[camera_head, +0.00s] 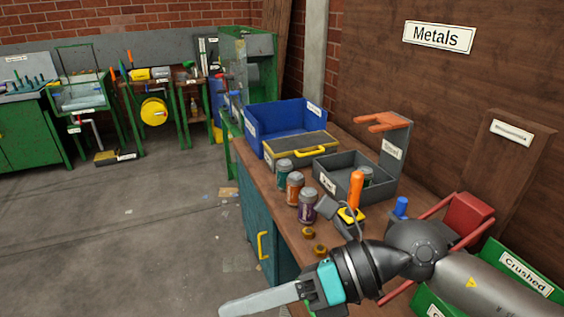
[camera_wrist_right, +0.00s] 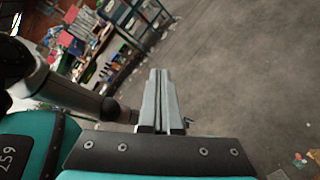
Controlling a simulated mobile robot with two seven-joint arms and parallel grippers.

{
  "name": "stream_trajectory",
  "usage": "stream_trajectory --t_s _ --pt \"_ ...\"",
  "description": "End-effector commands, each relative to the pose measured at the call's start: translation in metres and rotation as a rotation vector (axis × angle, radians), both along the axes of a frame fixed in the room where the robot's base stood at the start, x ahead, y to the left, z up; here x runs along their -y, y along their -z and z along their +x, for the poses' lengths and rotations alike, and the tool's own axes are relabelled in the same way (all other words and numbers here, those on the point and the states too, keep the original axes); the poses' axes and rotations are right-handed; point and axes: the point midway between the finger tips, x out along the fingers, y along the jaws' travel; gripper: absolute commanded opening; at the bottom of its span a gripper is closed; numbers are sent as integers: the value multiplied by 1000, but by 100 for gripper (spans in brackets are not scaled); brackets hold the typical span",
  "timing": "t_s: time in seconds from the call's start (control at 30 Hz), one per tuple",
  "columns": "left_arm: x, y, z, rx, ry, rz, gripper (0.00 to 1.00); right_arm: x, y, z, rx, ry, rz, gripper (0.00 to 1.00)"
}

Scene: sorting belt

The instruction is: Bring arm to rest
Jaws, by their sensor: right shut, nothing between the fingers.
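My right gripper (camera_head: 258,300) reaches in from the lower right of the head view, with its long grey fingers pointing left over the floor in front of the bench. In the right wrist view the two fingers (camera_wrist_right: 159,100) lie together, shut with nothing between them. The fingers touch no object. My right arm crosses the near right end of the bench, in front of part of its top. My left gripper is not in view.
A red container (camera_head: 467,214) and a green "Crushed" bin (camera_head: 515,268) sit near my arm. Open floor (camera_head: 130,225) lies left.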

Motion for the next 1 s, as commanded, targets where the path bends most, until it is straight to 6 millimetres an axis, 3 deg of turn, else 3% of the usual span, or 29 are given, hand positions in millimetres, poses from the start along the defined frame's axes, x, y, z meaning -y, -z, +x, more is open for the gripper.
stream_trajectory --t_s 0.1,0.2,0.33,0.47,0.57,0.67,0.77,0.87,1.0 --pt "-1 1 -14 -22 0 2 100 -21 -50 4 -129 106 296 0" --pt "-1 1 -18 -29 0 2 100 -21 -89 20 -250 224 524 0" --pt "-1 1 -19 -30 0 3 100 -2 -123 52 -425 412 790 0" --pt "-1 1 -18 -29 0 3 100 35 -131 90 -619 636 1015 0" --pt "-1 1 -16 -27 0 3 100 70 -117 117 -779 830 1158 0" --pt "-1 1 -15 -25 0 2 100 106 -87 136 -950 1041 1269 0" --pt "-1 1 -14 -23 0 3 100 140 -44 145 -1124 1268 1345 0" --pt "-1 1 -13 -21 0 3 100 169 9 139 -1303 1507 1380 0" --pt "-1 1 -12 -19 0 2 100 198 89 105 -1559 1853 1353 0"
